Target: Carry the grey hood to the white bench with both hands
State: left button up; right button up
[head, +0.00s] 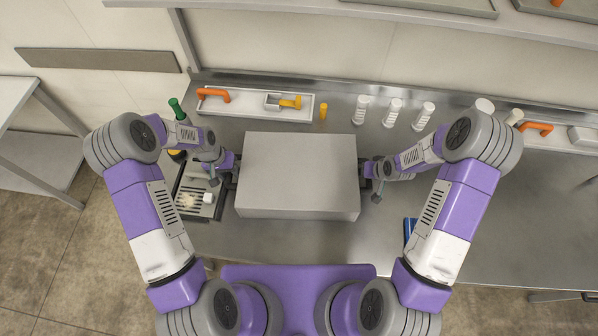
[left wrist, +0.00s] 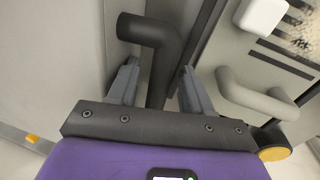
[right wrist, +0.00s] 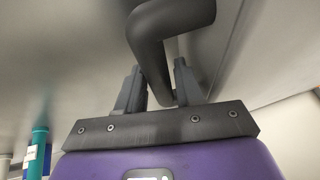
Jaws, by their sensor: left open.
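The grey hood (head: 298,170), a large box shape, rests on the steel counter (head: 300,240) in the middle of the head view. A dark bent handle shows at its side in the left wrist view (left wrist: 160,60) and another in the right wrist view (right wrist: 158,45). My left gripper (head: 234,173) is at the hood's left side, its open fingers on either side of the handle bar. My right gripper (head: 367,169) is at the right side, its fingers apart around the other handle. A pale table (head: 15,95) stands at the far left; I cannot tell whether it is the white bench.
Behind are a white tray (head: 250,112) with orange and yellow parts, a green-capped bottle (head: 176,108) and several white cylinders (head: 392,112). A blue item (head: 410,228) lies at right.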

pick_arm(q)
jog(key=shift+c, duration=0.3)
pick_arm(e)
jog(key=shift+c, duration=0.3)
pick_arm(q)
jog(key=c, duration=0.5)
pick_arm(e)
jog(key=c, duration=0.5)
pick_arm(q)
grip_shut()
pick_arm(e)
grip_shut()
